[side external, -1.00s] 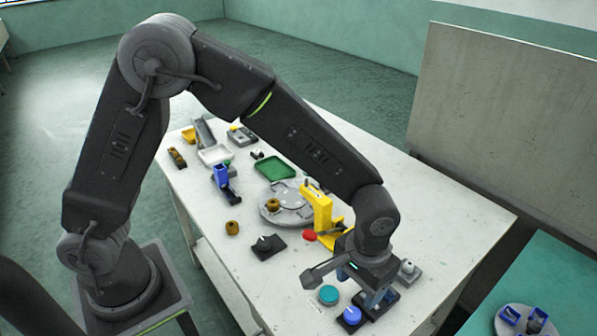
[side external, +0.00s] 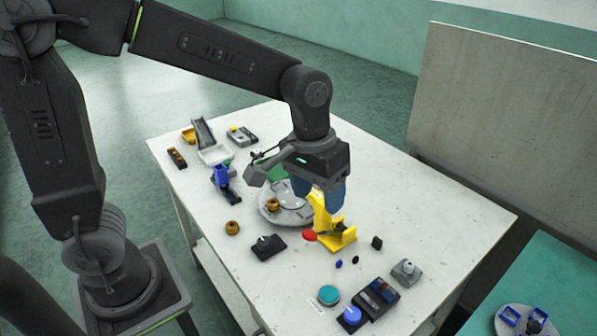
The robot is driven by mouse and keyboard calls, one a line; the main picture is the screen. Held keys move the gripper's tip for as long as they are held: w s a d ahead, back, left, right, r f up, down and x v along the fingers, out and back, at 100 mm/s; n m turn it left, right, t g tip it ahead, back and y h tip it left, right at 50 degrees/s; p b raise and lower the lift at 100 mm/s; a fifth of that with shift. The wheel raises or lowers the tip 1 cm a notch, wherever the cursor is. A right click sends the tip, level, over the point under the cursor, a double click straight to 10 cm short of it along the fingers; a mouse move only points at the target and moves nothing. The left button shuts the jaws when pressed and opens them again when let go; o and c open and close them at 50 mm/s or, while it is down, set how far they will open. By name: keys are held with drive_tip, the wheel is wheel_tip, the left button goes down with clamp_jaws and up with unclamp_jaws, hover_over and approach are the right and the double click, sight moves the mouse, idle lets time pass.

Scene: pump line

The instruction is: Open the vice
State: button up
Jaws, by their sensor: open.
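My gripper (side external: 316,199) has two blue fingers pointing down, spread apart with nothing visibly held. It hangs over the middle of the table, at the top of a yellow C-shaped fixture (side external: 325,222) with a red knob (side external: 310,236). I cannot tell whether the fingers touch it. Which piece is the vice is not certain. A blue upright block on a dark base (side external: 222,179), at the left of the table, looks vice-like; its gap is too small to judge. The yellow fixture is partly hidden by my fingers.
A black lever block (side external: 269,246) is to the left. A dark box (side external: 376,294), a teal button (side external: 328,295) and a blue button (side external: 351,316) are at the front. The table's right side is clear.

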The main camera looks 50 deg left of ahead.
drive_tip(key=shift+n, duration=0.3)
drive_tip(key=s+a+r, duration=0.1)
drive_tip(key=a+r, duration=0.1)
drive_tip(key=a, duration=0.1)
drive_tip(key=shift+s+r, duration=0.35)
drive_tip(key=s+a+r+m+t+y, duration=0.1)
drive_tip(key=s+a+m+t, duration=0.1)
drive_tip(key=s+a+t, duration=0.2)
drive_tip(key=shift+s+a+r+t, duration=0.35)
drive_tip(key=shift+s+a, duration=1.1)
drive_tip(key=shift+s, duration=1.85)
